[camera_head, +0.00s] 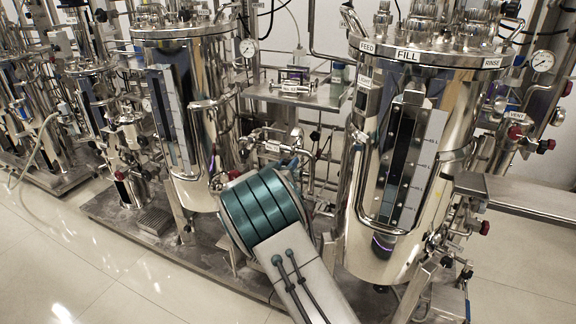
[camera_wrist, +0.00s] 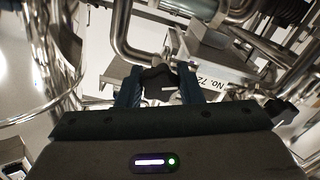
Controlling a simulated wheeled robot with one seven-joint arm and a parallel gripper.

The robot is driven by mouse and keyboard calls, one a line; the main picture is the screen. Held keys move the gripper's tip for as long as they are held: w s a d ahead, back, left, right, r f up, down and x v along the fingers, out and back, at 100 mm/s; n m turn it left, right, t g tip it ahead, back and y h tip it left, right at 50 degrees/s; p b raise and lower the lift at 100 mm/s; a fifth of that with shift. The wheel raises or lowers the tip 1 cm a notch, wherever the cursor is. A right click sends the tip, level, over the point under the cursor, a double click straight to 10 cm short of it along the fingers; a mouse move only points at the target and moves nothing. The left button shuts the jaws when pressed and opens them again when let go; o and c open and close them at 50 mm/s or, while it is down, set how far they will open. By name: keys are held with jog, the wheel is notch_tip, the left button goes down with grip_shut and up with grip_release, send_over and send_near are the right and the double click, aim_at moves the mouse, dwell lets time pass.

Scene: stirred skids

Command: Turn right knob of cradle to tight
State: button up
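In the wrist view a dark knob (camera_wrist: 160,79) sits between the two blue fingers of my gripper (camera_wrist: 160,88). The fingers stand apart, one on each side of it, very close to its edges. I cannot tell whether both press on it. A pale line shows on the knob's face. I cannot tell from these frames which part is the cradle, or whether this knob is its right one. In the head view my arm hides my gripper and this knob.
Bent steel pipes (camera_wrist: 122,40) and a plate labelled "No. 72" (camera_wrist: 217,82) are close around my gripper. In the head view large steel tanks (camera_head: 445,125) (camera_head: 210,60) stand either side of my arm. A steel shelf (camera_head: 310,94) is behind it. Pale floor (camera_head: 90,270) is clear at the lower left.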

jog(key=c, duration=0.4)
jog(key=shift+d, duration=0.2)
jog(key=shift+a, duration=0.15)
jog(key=m+b, duration=0.1)
jog(key=m, duration=0.1)
jog(key=m+b, duration=0.2)
jog(key=shift+f+m+b, duration=0.2)
jog(key=shift+m+b, duration=0.1)
jog(key=m+b, duration=0.5)
jog(key=m, duration=0.1)
jog(key=m+b, duration=0.5)
jog(key=shift+f+m, duration=0.1)
jog(key=shift+m, duration=0.3)
jog(key=m+b, duration=0.3)
jog(key=shift+m+b, duration=1.2)
jog(key=shift+m, duration=0.5)
jog(key=shift+r, duration=0.25)
